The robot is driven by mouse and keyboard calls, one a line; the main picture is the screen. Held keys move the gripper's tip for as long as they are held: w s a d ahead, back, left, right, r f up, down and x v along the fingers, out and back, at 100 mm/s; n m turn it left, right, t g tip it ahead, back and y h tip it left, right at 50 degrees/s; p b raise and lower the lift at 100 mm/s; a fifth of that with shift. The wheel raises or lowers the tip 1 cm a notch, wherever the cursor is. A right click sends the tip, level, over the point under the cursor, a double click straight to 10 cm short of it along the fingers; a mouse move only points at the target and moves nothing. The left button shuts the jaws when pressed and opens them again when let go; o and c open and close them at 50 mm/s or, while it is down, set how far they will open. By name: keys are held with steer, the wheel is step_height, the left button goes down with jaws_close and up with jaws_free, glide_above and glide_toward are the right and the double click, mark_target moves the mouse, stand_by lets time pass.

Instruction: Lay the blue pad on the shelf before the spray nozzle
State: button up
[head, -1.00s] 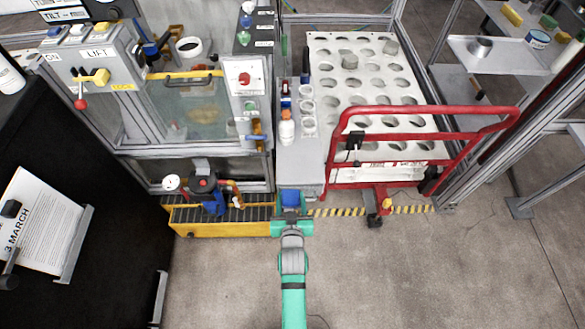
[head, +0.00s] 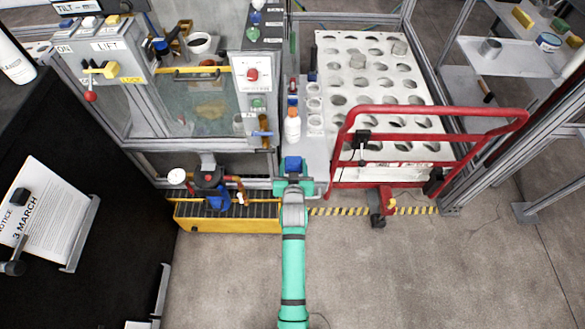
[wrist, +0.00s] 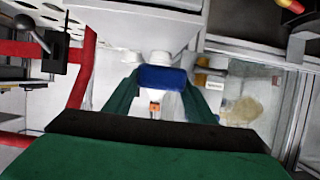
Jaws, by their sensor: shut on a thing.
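The blue pad (head: 292,164) is between the fingers of my gripper (head: 293,178), at the near end of the narrow grey shelf (head: 316,150). In the wrist view the blue pad (wrist: 162,78) spans the gap between my green fingertips. My gripper is shut on it. A white bottle with an orange top (head: 292,124) stands on the shelf beyond the pad. I cannot make out for certain which part is the spray nozzle. The pad's underside and any gap to the shelf are hidden.
White cups (head: 314,104) stand in a row on the shelf's right side. A red cart handle (head: 435,110) rises close to the right. A glass-fronted tank (head: 200,105) is on the left, with a yellow tray (head: 226,225) below it. Open floor lies nearer.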

mark_target(292, 164)
steer(key=w+f, duration=0.2)
steer(key=shift+w+a+f, duration=0.15)
steer(key=shift+a+f, duration=0.05)
steer(key=shift+f, duration=1.75)
steer(key=o, duration=1)
steer(key=shift+f, duration=0.15)
